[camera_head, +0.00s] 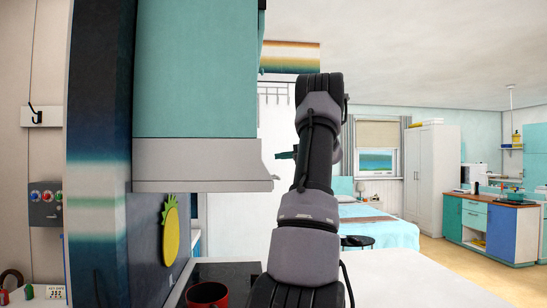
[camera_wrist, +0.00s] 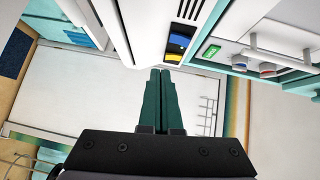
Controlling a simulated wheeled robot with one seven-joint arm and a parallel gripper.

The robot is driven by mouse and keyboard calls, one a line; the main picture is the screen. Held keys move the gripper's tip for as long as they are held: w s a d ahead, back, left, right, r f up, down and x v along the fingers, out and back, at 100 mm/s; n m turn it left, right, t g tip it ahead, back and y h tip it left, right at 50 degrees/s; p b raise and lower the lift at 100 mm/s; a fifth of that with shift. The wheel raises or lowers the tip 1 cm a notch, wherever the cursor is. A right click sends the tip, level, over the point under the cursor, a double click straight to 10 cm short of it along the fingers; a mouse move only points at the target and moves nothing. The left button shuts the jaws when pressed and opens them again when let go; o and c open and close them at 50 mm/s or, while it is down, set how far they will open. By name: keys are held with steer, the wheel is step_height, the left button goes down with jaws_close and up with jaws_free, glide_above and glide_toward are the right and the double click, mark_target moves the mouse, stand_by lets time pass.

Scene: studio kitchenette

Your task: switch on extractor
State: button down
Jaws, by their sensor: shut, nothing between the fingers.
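The extractor hood (camera_head: 195,160) is light grey and sits under a teal cabinet at the left in the head view. In the wrist view a dark panel with a blue and a yellow switch (camera_wrist: 175,48) is set in a white body (camera_wrist: 150,25), apparently the extractor. My gripper (camera_head: 278,155) is beside the hood's right end in the head view, fingers pointing left. In the wrist view my gripper (camera_wrist: 160,72) has its green fingers together and empty, tips just below the yellow part in the picture. Whether they touch is unclear.
A teal cabinet (camera_head: 196,70) is above the hood. A yellow pineapple decoration (camera_head: 170,230) is on the wall. Open room with a bed (camera_head: 378,228) lies behind.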

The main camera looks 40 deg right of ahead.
steer(key=v, duration=0.4)
steer(key=f+v, duration=0.1)
steer(key=v, duration=0.1)
steer(key=shift+d+f, duration=0.1)
stand_by(0.4)
